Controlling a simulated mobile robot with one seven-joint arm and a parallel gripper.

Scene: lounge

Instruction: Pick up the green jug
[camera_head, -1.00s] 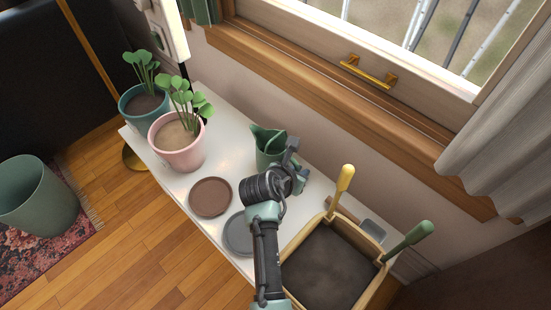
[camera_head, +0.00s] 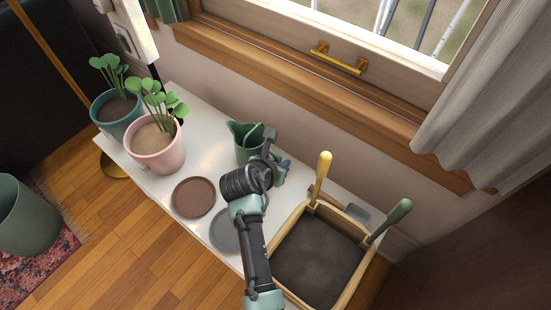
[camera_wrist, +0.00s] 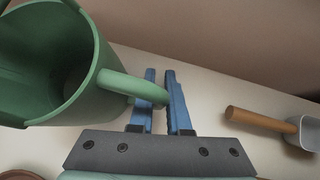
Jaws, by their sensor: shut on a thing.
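The green jug (camera_head: 243,155) is over the white tabletop near the wall, partly hidden by my arm in the head view. In the wrist view the jug (camera_wrist: 92,85) fills the left side, with its open mouth and empty inside showing. Its handle (camera_wrist: 125,84) reaches right to my gripper. My gripper (camera_wrist: 160,74) has its blue fingers shut on the handle's outer part. In the head view my gripper (camera_head: 277,166) is just right of the jug. I cannot tell whether the jug's base touches the table.
A brown saucer (camera_head: 193,197) and a grey saucer (camera_head: 224,230) lie in front of the jug. A pink pot (camera_head: 155,158) and a teal pot (camera_head: 113,122) hold plants at left. A soil box (camera_head: 283,232) with two handled tools stands right. A scoop (camera_wrist: 262,121) lies near my gripper.

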